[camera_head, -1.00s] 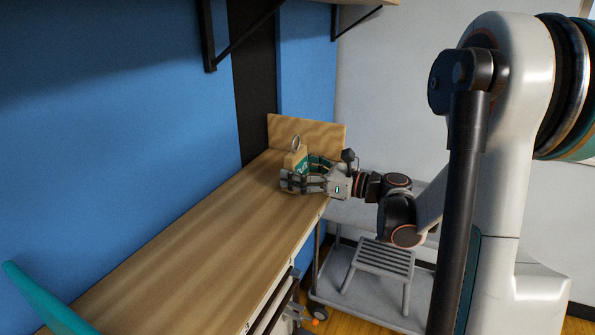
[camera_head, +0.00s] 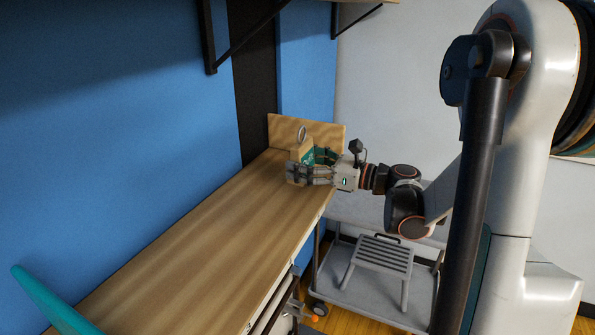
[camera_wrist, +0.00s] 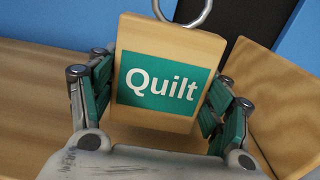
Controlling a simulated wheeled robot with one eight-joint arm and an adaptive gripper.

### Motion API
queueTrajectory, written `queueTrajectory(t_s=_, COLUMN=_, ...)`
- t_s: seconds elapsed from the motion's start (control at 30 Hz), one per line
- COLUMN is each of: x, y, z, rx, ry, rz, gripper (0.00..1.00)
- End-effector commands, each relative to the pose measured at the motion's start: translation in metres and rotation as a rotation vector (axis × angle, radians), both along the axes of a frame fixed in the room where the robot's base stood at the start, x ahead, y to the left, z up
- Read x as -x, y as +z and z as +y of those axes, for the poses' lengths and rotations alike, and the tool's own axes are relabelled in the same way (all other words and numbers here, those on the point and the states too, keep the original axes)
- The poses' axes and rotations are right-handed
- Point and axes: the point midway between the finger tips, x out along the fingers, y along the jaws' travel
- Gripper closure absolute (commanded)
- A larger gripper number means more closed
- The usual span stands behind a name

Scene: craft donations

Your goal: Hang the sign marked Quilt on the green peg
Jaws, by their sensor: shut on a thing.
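The Quilt sign (camera_wrist: 165,42) is a light wooden block with a green label reading "Quilt" in white and a metal ring at its top. It stands nearly upright, slightly tilted in the wrist view, with its label facing the wrist camera. My gripper (camera_wrist: 158,100) is shut on it, with green-padded fingers at its left and right sides. In the head view, the sign (camera_head: 300,150) and my gripper (camera_head: 298,174) are over the far end of the wooden table; I cannot tell whether the sign clears the tabletop. I see no green peg in either view.
The long wooden table (camera_head: 190,240) is mostly bare. An upright wooden board (camera_head: 325,135) stands at its far end, close behind the sign. A grey cart (camera_head: 350,290) with a slatted rack is right of the table. Black shelf brackets (camera_head: 211,40) are overhead.

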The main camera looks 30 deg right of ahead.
Motion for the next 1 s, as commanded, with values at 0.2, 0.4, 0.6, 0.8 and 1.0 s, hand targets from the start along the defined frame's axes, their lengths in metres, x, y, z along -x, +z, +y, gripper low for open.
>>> queueTrajectory(t_s=0.2, x=0.019, y=0.000, z=-0.016, rx=0.000, ry=-0.003, rz=0.000, gripper=0.50)
queueTrajectory(t_s=0.4, x=0.036, y=0.000, z=-0.029, rx=0.000, ry=-0.003, rz=0.000, gripper=0.50)
queueTrajectory(t_s=0.6, x=0.053, y=0.000, z=-0.042, rx=0.000, ry=-0.003, rz=0.000, gripper=0.50)
queueTrajectory(t_s=0.8, x=0.071, y=0.000, z=-0.056, rx=0.000, ry=-0.003, rz=0.000, gripper=0.50)
queueTrajectory(t_s=1.0, x=0.087, y=0.000, z=-0.069, rx=0.000, ry=-0.002, rz=0.000, gripper=0.50)
